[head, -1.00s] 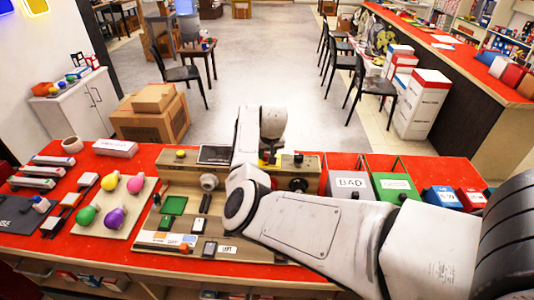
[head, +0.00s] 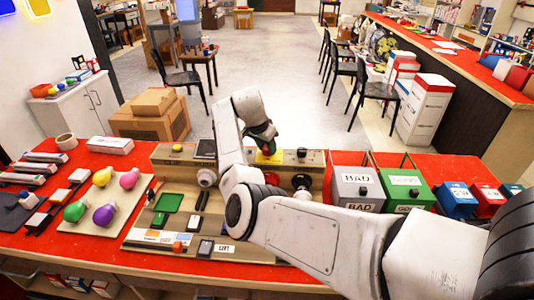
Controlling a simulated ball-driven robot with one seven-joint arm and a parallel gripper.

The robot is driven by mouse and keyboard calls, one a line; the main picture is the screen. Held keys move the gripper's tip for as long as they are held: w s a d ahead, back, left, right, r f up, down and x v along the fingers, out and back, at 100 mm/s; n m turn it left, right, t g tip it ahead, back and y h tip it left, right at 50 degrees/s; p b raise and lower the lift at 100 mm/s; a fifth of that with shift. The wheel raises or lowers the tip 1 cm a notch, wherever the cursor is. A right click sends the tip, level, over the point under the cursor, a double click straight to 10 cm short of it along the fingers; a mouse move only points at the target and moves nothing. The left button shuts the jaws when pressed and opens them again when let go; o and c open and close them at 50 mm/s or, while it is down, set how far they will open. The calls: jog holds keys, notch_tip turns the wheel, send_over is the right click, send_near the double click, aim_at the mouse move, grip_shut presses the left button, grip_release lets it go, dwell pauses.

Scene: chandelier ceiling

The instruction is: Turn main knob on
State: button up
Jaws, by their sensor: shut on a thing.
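The control panel (head: 167,158) stands on the red table, with a flat front part and a raised back part. My gripper (head: 268,150) is at the back part, pointing down at a yellow-based control (head: 269,158). It is shut on the control's knob, which the fingers mostly hide; its turn angle cannot be told. A red part (head: 271,178) shows just below. A black round knob (head: 302,183) is on the panel's right face, and a pale round knob (head: 207,178) is on its left. My arm hides the panel's middle.
A grey BAD bin (head: 357,187) and a green bin (head: 403,188) stand close to the panel's right. A board with colored bulbs (head: 130,207) lies to the left. Cardboard boxes (head: 155,115) are behind the table.

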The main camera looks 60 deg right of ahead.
jog(key=m+b, duration=0.1)
jog(key=m+g+b, duration=0.1)
jog(key=m+b, duration=0.1)
jog(key=shift+w+f+m+y, duration=0.15)
jog(key=shift+f+m+y, duration=0.05)
jog(key=shift+m+y, duration=0.1)
jog(key=shift+w+d+r+m+g+y+b, duration=0.1)
jog(key=shift+m+g+b, duration=0.15)
jog(key=shift+m+b, duration=0.35)
jog(key=shift+s+a+r+m+g+y+b, duration=0.1)
jog(key=shift+m+g+b, duration=0.1)
jog(key=shift+m+b, duration=0.4)
jog(key=shift+w+d+r+m+g+y+b, duration=0.1)
jog(key=shift+m+g+b, duration=0.15)
jog(key=shift+m+b, duration=0.35)
jog(key=o, duration=1)
jog(key=b+v, duration=0.1)
jog(key=v, duration=0.9)
jog(key=shift+w+r, duration=0.1)
jog(key=shift+r, duration=0.2)
